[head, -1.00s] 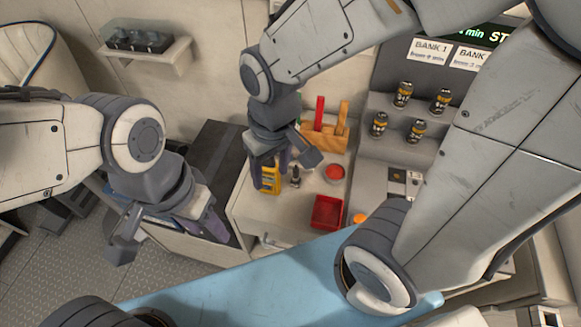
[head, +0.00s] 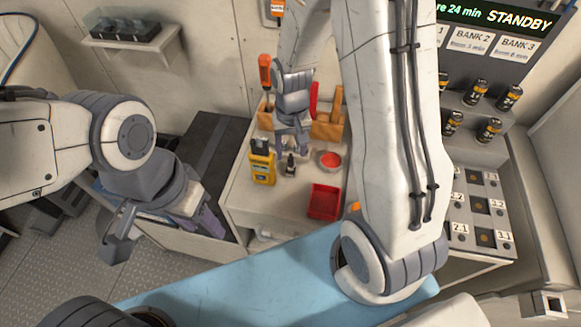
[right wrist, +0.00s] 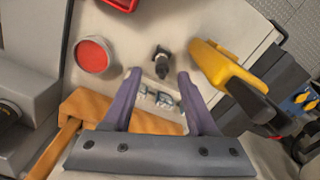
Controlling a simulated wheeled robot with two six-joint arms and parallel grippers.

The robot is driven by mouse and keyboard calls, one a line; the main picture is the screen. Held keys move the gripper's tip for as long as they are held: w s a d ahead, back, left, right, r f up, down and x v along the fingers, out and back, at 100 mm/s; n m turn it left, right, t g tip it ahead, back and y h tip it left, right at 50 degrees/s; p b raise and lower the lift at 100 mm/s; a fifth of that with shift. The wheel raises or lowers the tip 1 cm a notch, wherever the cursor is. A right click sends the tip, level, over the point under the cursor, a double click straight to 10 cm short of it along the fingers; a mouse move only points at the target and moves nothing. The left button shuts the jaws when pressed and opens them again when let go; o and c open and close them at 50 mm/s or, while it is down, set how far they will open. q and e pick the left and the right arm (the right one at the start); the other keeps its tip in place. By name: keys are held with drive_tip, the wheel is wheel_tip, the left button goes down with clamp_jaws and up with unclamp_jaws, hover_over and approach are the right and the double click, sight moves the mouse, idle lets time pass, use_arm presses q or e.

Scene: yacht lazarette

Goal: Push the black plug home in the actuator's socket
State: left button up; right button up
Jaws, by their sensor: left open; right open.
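A small dark upright piece (head: 290,165), which looks like the black plug on its actuator, stands on the pale worktop. It also shows in the right wrist view (right wrist: 162,62), just beyond the fingertips. I cannot tell plug from socket or how deep it sits. My right gripper (head: 292,148) is open above and behind it, apparently with nothing between its purple fingers (right wrist: 158,75). My left gripper (head: 165,230) is open and empty, away to the left beside the bench.
A yellow device with a black top (head: 262,165) stands close left of the dark piece. A round pot with red contents (head: 330,160) and a red tray (head: 324,201) are to the right. A wooden tool holder (head: 327,126) stands behind. Batteries (head: 476,94) fill a rack at right.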

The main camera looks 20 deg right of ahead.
sight(291, 158)
drive_tip(key=f, duration=0.5)
drive_tip(key=shift+s+a+p, duration=0.15)
drive_tip(key=shift+s+p, duration=0.05)
drive_tip(key=shift+p, duration=0.2)
clamp_jaws()
drive_tip(key=shift+r, duration=0.1)
